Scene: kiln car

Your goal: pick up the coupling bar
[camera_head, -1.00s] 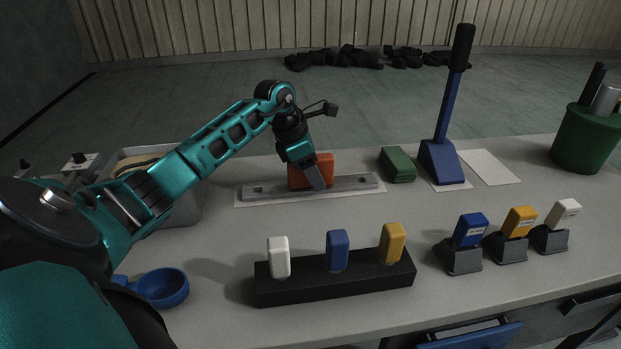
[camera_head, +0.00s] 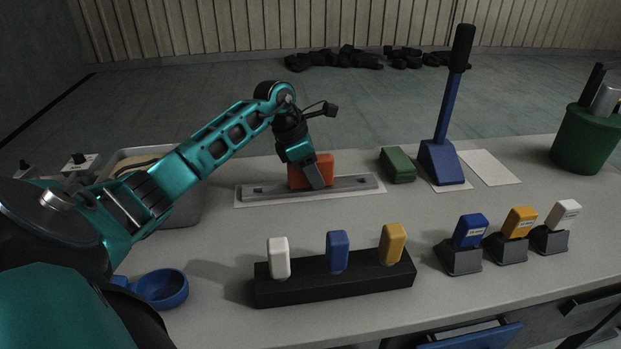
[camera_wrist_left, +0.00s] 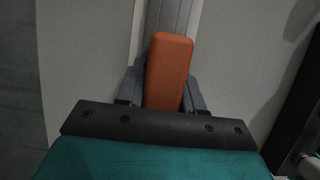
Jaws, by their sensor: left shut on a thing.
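The coupling bar is a long flat grey metal bar (camera_head: 352,184) with an orange block-shaped grip (camera_head: 325,166) at its middle. It lies on a white sheet (camera_head: 245,203) on the table. My left gripper (camera_head: 317,178) reaches down to the orange grip and is shut on it. In the left wrist view the orange grip (camera_wrist_left: 168,70) sits between the two fingers, and the grey bar (camera_wrist_left: 176,16) runs away beyond it. Whether the bar touches the sheet or is slightly off it, I cannot tell. My right gripper is not in view.
A black block (camera_head: 335,288) with white, blue and yellow pegs stands in front. A green block (camera_head: 397,165) and a blue lever (camera_head: 441,160) stand right of the bar. A blue cup (camera_head: 164,289) is front left, a grey tray (camera_head: 186,207) behind it.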

